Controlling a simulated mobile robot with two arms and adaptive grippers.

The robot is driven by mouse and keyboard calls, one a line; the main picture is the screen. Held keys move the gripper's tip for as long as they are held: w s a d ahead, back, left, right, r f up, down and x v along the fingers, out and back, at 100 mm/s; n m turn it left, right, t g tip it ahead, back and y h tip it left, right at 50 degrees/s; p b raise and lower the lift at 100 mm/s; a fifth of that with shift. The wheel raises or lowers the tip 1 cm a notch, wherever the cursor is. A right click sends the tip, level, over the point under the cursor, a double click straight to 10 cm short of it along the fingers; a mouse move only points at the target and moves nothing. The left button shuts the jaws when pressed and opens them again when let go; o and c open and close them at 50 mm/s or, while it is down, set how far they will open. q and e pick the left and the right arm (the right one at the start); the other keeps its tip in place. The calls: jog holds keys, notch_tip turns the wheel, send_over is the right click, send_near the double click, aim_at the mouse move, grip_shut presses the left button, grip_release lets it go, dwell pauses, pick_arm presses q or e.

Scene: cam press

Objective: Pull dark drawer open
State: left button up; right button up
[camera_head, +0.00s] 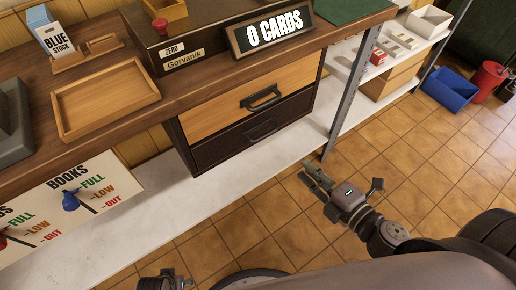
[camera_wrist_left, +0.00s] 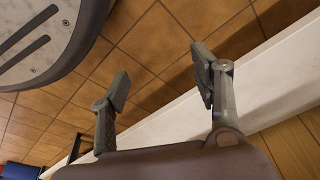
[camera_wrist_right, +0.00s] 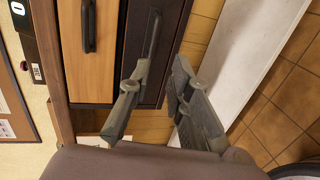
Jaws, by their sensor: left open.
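The dark drawer (camera_head: 225,148) is the lower of two in the cabinet under the counter and looks shut, its front about flush with the light wood drawer (camera_head: 222,112) above it. Its dark bar handle (camera_head: 262,130) also shows in the right wrist view (camera_wrist_right: 152,34). My right gripper (camera_head: 310,177) is open and empty, in front of and to the right of the dark drawer, apart from the handle. In the right wrist view its fingers (camera_wrist_right: 162,70) point toward the drawer front. My left gripper (camera_wrist_left: 160,72) is open and empty over the floor and white shelf edge.
A metal post (camera_head: 348,95) stands right of the cabinet. A white lower shelf (camera_head: 185,215) runs beneath it. A wooden tray (camera_head: 105,103) and a "0 CARDS" sign (camera_head: 270,33) sit on the counter. A blue bin (camera_head: 450,90) stands far right. The tiled floor in front is clear.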

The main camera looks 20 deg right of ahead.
jog(key=p, duration=0.1)
send_near(268, 135)
jog(key=w, duration=0.2)
jog(key=x, duration=0.8)
jog(key=shift+s+a+f, duration=0.15)
jog(key=shift+a+f, duration=0.1)
pick_arm(q)
jog(key=s+f, duration=0.2)
jog(key=f, duration=0.1)
jog(key=shift+a+f, duration=0.2)
pick_arm(e)
jog(key=shift+w+a+f, duration=0.1)
jog(key=shift+w+a, duration=0.05)
jog(key=shift+w, duration=0.15)
grip_shut()
